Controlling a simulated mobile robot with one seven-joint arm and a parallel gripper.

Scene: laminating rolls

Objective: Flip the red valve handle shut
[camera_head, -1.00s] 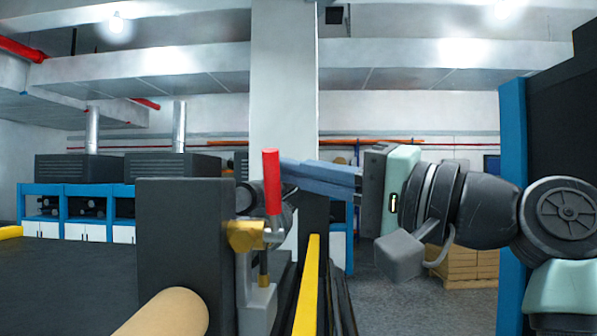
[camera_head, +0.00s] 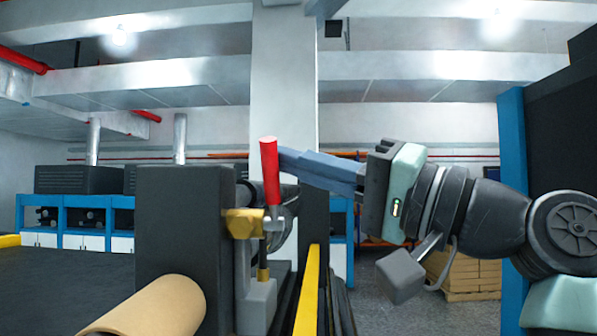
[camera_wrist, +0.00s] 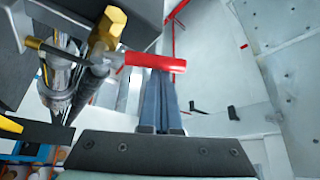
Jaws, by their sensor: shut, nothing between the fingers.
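The red valve handle (camera_head: 269,172) stands nearly upright above a brass valve body (camera_head: 242,222) on the side of a dark grey block. In the wrist view the red handle (camera_wrist: 155,62) lies crosswise at the fingertips, and the brass part (camera_wrist: 108,27) is to its left. My gripper (camera_head: 284,160) comes in from the right with its blue fingers shut and empty. The fingertips are at the right side of the handle's upper part; whether they touch it I cannot tell. In the wrist view my gripper (camera_wrist: 160,75) has its fingers together, their tips beside or behind the handle.
A tan roll (camera_head: 150,308) lies in front of the dark grey block (camera_head: 185,240). A blue post (camera_head: 513,190) stands at the right near my arm. Blue shelving (camera_head: 85,222) is far back left.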

